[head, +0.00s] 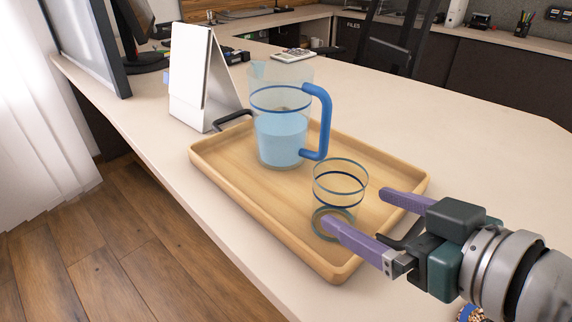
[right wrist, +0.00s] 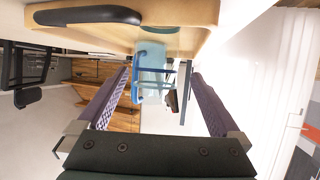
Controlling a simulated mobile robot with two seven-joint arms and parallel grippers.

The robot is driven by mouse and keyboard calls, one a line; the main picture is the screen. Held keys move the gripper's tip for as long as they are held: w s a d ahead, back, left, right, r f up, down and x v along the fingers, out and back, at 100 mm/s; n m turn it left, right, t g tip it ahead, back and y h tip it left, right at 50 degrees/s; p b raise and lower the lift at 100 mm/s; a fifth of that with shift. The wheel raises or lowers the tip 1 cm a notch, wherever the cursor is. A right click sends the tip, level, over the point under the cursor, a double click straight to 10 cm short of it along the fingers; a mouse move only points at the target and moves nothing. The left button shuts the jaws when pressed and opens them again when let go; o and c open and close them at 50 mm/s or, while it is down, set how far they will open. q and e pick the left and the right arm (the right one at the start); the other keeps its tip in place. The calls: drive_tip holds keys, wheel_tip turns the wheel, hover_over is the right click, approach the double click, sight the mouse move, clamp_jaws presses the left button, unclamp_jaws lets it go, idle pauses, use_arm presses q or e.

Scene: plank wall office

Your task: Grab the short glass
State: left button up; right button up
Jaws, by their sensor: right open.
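The short glass (head: 340,186) is clear with blue bands, upright and empty on the near right part of the wooden tray (head: 210,170). A clear pitcher (head: 281,130) with a blue handle and pale blue liquid stands behind it on the tray. My right gripper (head: 357,207) is open, with purple fingers pointing at the glass from the right. One fingertip overlaps the glass's base in the head view; whether it touches is unclear. In the right wrist view the gripper (right wrist: 162,76) is open, and the glass is hard to separate from the pitcher. My left gripper is not in view.
A white stand-up card (head: 195,80) stands behind the tray at the left, near a monitor (head: 82,40). A dark tray handle (head: 233,119) sticks up by the pitcher. The desk (head: 430,125) right of the tray is clear.

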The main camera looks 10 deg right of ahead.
sight(352, 206)
drive_tip(key=b+x, duration=0.1)
drive_tip(key=x, duration=0.4)
drive_tip(key=shift+d+f, duration=0.1)
drive_tip(key=shift+f, duration=0.1)
drive_tip(key=b+x, duration=0.2)
drive_tip(key=x, duration=0.2)
drive_tip(key=shift+w+f+b, duration=0.1)
drive_tip(key=shift+w+b, duration=0.15)
drive_tip(key=shift+b, duration=0.05)
drive_tip(key=shift+w, duration=0.3)
drive_tip(key=shift+c, duration=0.2)
drive_tip(key=c, duration=1.4)
